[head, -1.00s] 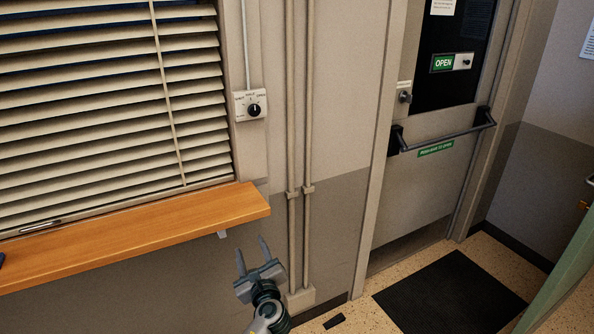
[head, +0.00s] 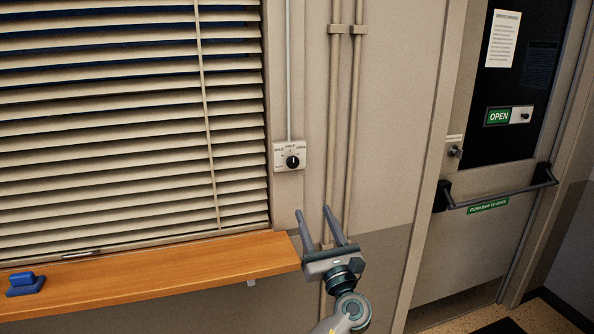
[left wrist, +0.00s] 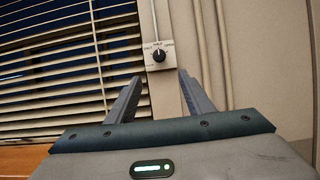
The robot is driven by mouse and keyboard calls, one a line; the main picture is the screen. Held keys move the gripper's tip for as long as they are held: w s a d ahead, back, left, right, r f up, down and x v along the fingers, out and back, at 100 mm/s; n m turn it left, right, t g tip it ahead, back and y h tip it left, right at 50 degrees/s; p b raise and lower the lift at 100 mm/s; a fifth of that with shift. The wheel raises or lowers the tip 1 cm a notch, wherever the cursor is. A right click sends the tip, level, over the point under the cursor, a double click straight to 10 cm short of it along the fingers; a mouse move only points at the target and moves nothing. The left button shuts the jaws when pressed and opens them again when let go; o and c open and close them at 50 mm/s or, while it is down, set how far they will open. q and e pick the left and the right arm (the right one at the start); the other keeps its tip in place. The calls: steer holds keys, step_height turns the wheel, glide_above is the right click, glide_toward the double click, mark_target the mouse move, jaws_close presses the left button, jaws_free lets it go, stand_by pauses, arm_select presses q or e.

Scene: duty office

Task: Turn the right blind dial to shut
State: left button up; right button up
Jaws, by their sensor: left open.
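The blind dial is a black knob (head: 292,162) on a small white plate (head: 283,148), on the wall just right of the window blind (head: 120,130). The dial also shows in the left wrist view (left wrist: 159,56), beyond and above the fingertips. My right gripper is not in view.
A wooden sill (head: 150,278) runs under the blind, ending beside my left gripper. A blue object (head: 25,284) lies on it. Vertical pipes (head: 342,130) run on the wall right of the dial. A door with a push bar (head: 500,190) stands further right.

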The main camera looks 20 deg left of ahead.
mark_target(294, 165)
arm_select(q)
steer(key=p+x, duration=0.5)
steer(key=x, duration=1)
steer(key=shift+w+a+r+p, duration=0.15)
steer(key=shift+r+p, duration=0.1)
steer(key=shift+p, duration=0.15)
steer(key=shift+w+a+r, duration=0.2)
steer(key=shift+w+a, duration=0.25)
steer(key=shift+w, duration=0.1)
steer(key=shift+c, duration=0.6)
steer(key=c, duration=0.9)
